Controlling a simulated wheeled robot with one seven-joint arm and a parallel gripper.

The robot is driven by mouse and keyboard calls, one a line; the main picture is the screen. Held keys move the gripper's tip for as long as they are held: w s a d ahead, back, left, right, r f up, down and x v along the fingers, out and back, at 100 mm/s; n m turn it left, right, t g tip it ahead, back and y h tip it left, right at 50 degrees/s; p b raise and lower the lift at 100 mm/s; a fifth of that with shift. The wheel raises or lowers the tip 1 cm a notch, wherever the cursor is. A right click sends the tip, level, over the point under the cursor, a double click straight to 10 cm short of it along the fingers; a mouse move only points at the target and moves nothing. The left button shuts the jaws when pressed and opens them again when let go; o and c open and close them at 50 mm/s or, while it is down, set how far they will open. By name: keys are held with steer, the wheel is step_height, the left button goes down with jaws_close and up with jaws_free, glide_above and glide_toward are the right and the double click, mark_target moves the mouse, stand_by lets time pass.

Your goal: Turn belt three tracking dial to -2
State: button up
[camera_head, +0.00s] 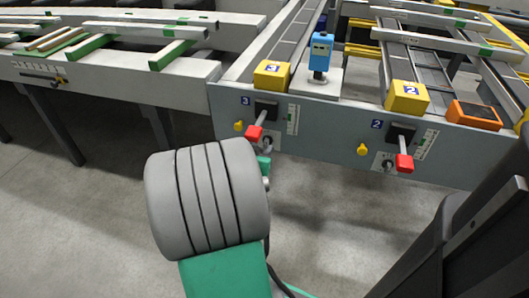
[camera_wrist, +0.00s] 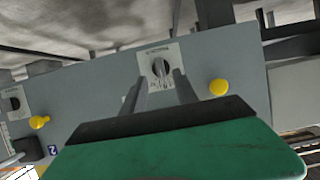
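The belt three tracking dial (camera_wrist: 159,68) is a dark round knob on a white scale plate, on the grey panel in the wrist view. Its bar looks close to upright in that view; the scale numbers are too small to read. My gripper (camera_wrist: 160,84) faces it with its two fingers spread, one toward each side of the knob. A gap shows between the fingers and the knob; whether they touch it I cannot tell. In the head view my arm hides most of the gripper, and the dial (camera_head: 266,146) shows only in part, below the red lever.
Above the dial is a red-handled lever (camera_head: 254,133) beside the blue 3 label (camera_head: 246,100). A yellow knob (camera_wrist: 218,87) sits beside the dial. The belt two dial (camera_head: 388,165), red lever (camera_head: 404,163) and yellow knob (camera_head: 362,149) are further right. Floor in front is clear.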

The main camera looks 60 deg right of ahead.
mark_target(265, 144)
steer(key=b+x, duration=0.1)
steer(key=x, duration=0.4)
steer(key=shift+c, duration=0.2)
jaws_close()
